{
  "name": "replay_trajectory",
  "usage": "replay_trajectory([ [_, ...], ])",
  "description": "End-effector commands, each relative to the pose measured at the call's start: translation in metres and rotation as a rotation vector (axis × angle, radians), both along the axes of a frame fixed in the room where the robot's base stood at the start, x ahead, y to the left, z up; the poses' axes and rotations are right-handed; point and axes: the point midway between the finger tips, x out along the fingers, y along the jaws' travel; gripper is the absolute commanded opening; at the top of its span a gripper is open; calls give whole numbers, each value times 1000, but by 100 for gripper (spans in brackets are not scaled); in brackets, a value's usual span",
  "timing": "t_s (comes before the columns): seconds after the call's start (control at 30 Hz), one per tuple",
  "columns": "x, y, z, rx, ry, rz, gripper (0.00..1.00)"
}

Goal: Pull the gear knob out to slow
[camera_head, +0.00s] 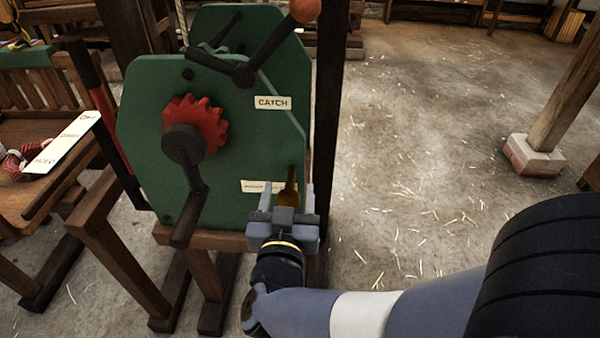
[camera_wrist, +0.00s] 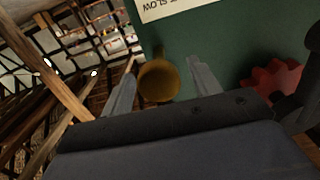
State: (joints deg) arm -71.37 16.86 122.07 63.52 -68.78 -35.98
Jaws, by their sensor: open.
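The gear knob (camera_head: 289,190) is a brass-coloured knob low on the right side of the green machine panel (camera_head: 225,105). In the wrist view the knob (camera_wrist: 158,80) appears as a round yellow-brown end between the two open fingers, with a gap on each side. My gripper (camera_head: 287,192) is open in front of the panel's lower right. It partly hides the knob and a white label (camera_head: 256,186). In the wrist view a label (camera_wrist: 172,6) ending in "SLOW" sits near the knob.
A red gear (camera_head: 194,122) with a dark crank (camera_head: 188,190) is left of the knob. A "CATCH" label (camera_head: 272,102) and a lever with a round orange-brown end (camera_head: 304,10) are above. A dark post (camera_head: 328,110) stands just right of the panel. Open floor lies farther right.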

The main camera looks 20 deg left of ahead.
Motion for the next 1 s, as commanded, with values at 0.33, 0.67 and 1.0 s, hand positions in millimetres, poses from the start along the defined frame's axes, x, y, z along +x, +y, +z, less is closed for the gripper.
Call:
replay_trajectory([
  [0.33, 19, 5, 0, -1, 1, 1, 58],
  [0.67, 18, 5, 0, -1, 0, 1, 49],
  [1.0, 18, 5, 0, -1, 0, 1, 21],
])
